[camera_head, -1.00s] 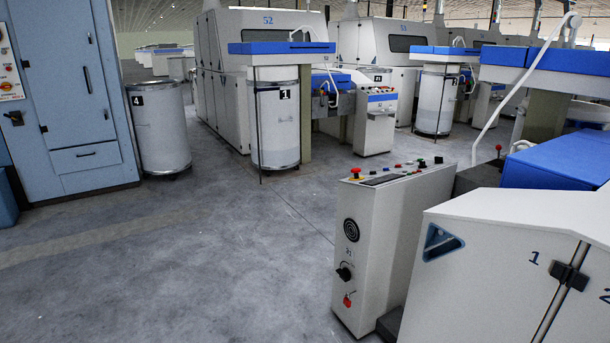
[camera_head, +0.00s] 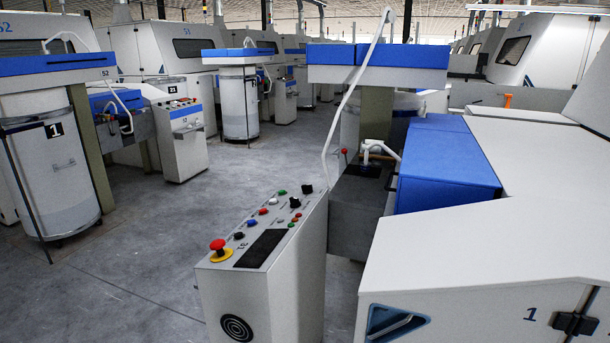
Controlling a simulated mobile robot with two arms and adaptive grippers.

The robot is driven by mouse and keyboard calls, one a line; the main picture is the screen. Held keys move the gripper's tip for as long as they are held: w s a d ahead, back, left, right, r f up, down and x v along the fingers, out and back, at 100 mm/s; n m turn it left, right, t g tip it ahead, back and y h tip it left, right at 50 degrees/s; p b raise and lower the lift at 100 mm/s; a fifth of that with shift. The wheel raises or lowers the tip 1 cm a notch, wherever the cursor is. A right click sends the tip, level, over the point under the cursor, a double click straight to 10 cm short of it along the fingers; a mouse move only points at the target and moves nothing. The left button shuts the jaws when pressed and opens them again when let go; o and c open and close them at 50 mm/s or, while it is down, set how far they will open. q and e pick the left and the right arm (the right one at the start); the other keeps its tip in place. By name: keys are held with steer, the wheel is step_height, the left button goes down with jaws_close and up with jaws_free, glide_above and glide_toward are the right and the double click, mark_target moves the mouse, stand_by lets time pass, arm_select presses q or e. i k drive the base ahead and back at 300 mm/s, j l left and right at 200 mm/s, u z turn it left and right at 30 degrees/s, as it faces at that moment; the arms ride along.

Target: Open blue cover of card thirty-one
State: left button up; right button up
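A blue cover (camera_head: 450,168) sits on the near card machine at the right in the head view. It looks shut, with its top and front faces showing. Left of it a white bent pipe (camera_head: 372,152) rises over a dark grey box (camera_head: 356,205). The card's control pedestal (camera_head: 262,260) stands in front, with a red emergency button, coloured buttons and a dark display on top. Neither of my grippers is in view.
The machine's white housing (camera_head: 480,250) fills the lower right, with a latch (camera_head: 577,324) near the numeral 1. A blue-topped can stand (camera_head: 378,62) rises behind the pedestal. Another can (camera_head: 50,170) stands at left. Grey floor (camera_head: 165,250) is clear left of the pedestal.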

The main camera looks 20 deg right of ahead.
mark_target(438, 170)
steer(key=i+j+z, duration=0.25)
steer(key=z, duration=0.15)
steer(key=i+j+z, duration=0.2)
steer(key=j+z, duration=0.2)
steer(key=i+j+z, duration=0.1)
steer(key=j+z, duration=0.3)
steer(key=i+j+z, duration=0.1)
steer(key=j+z, duration=0.25)
steer(key=i+j+z, duration=0.1)
steer(key=z, duration=0.15)
steer(key=i+j+z, duration=0.1)
steer(key=z, duration=0.15)
